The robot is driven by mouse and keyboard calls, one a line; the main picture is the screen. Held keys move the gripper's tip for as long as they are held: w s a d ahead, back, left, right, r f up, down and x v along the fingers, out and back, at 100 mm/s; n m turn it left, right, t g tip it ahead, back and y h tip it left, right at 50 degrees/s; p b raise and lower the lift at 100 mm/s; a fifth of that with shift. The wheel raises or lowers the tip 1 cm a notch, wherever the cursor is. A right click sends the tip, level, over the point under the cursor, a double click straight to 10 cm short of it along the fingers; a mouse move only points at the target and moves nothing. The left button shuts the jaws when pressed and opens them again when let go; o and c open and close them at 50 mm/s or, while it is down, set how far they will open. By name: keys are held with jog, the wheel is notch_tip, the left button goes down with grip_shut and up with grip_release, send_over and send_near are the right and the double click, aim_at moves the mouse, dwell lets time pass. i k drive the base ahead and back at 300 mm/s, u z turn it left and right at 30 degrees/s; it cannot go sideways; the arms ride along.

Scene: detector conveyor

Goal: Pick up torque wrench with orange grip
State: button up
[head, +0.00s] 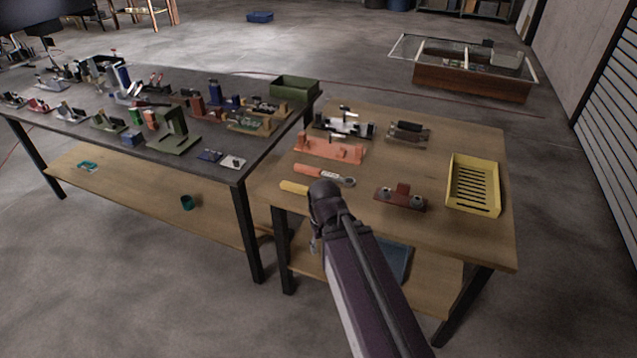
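A torque wrench with an orange grip (308,171) lies on the wooden table, grip to the left. Its grey ratchet head (348,182) is at the right, just beyond the dark end of my arm. A similar tool with a yellow grip (294,187) lies nearer, and my arm hides its right part. My arm reaches up from the bottom over the table's near edge. Only a small grey part of what seems to be my gripper (315,243) shows below the arm's end. Its fingers cannot be made out. Nothing is seen held, and the orange-grip wrench lies apart from it.
An orange fixture (330,148) stands behind the wrench. A dark red bracket (401,197) and a yellow slotted tray (473,187) are to the right. A long dark table (215,169) crowded with parts stands at the left. Some bare wood lies between the tools.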

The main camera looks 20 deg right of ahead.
aim_at(297, 167)
jog(key=k, duration=1.05)
jog(key=z, duration=0.3)
jog(key=i, duration=1.7)
jog(key=u, duration=0.25)
